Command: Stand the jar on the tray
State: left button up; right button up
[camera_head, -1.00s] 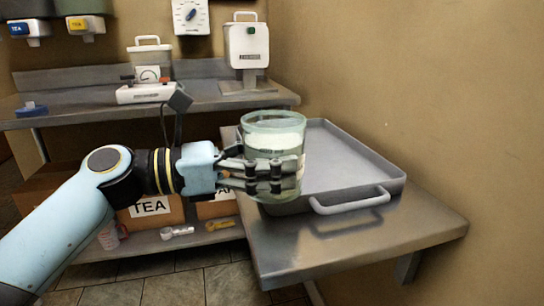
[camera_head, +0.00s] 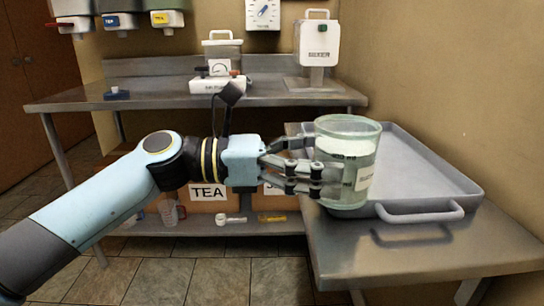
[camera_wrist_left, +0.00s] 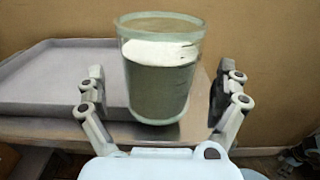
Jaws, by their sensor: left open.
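The jar (camera_head: 345,160) is clear glass with pale contents and a label, upright at the tray's near left corner. The grey tray (camera_head: 440,175) lies on the steel table, its handle toward me. In the left wrist view the jar (camera_wrist_left: 160,85) stands between the spread fingers, its whole base visible in front of the tray (camera_wrist_left: 50,85) rim, so it looks outside the tray. I cannot tell whether the base touches the tabletop. My left gripper (camera_head: 318,180) is open at the jar's left side; it also shows in the left wrist view (camera_wrist_left: 162,90).
The steel table (camera_head: 420,255) has a bare strip in front of the tray. A back counter (camera_head: 160,100) holds a scale (camera_head: 218,82) with a container and a white mixer (camera_head: 318,45). A wall closes the right side.

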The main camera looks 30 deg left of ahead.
pick_arm(q)
jog(key=p+v, duration=0.1)
jog(key=v, duration=0.7)
jog(key=shift+a, duration=0.3)
